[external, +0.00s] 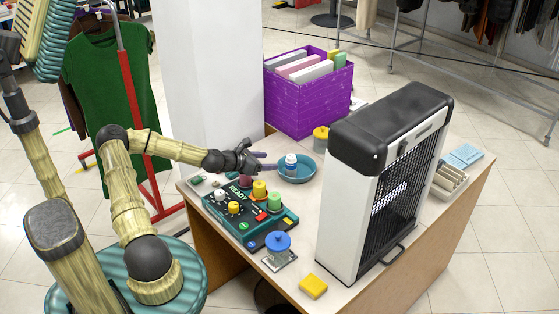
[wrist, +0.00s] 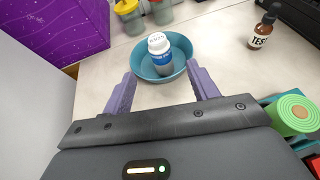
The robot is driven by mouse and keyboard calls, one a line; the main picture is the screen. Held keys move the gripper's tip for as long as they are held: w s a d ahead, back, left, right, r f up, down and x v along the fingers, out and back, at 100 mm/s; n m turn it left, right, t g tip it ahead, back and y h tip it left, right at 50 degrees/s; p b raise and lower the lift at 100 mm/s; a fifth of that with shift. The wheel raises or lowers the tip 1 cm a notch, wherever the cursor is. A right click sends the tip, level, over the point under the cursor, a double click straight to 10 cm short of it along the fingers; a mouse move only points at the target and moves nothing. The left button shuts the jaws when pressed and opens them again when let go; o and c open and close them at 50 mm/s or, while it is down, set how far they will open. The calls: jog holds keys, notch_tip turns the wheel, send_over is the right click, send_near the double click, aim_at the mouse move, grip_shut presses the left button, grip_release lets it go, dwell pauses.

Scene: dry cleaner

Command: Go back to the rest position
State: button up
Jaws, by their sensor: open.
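My gripper (wrist: 162,92) is open and empty, its two purple fingers spread apart. In the external view my gripper (external: 262,162) reaches over the table's left side, just left of a teal bowl (external: 301,178). In the wrist view the bowl (wrist: 143,72) lies just beyond the fingertips. A white bottle with a blue label (wrist: 160,55) stands in the bowl, apart from the fingers. The bottle also shows in the external view (external: 291,166). My arm stretches out from the left.
A green control panel (external: 240,222) with coloured knobs lies below my gripper. A purple box (external: 310,103) stands behind the bowl. A tall black-and-white appliance (external: 345,190) stands to the right. A brown dropper bottle (wrist: 262,30) and a yellow-lidded jar (wrist: 127,14) stand near the bowl.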

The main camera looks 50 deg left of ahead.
jog(key=s+d+m+g+p, duration=0.1)
jog(key=d+m+g+p, duration=0.15)
jog(key=d+m, duration=0.7)
jog(key=s+d+r+m+g+y+p, duration=0.25)
jog(key=r+m, duration=0.45)
jog(key=m, duration=0.4)
jog(key=s+d+r+m+g+p, duration=0.2)
jog(key=s+d+r+m, duration=0.2)
jog(key=s, duration=0.6)
jog(key=s+d+r+m+g+p, duration=0.3)
jog(key=s+d+r+m, duration=0.1)
jog(key=s+m, duration=0.5)
jog(key=shift+s+r+g, duration=0.15)
jog(key=shift+s+g, duration=0.15)
jog(key=shift+s, duration=0.75)
jog(key=shift+m+h, duration=0.25)
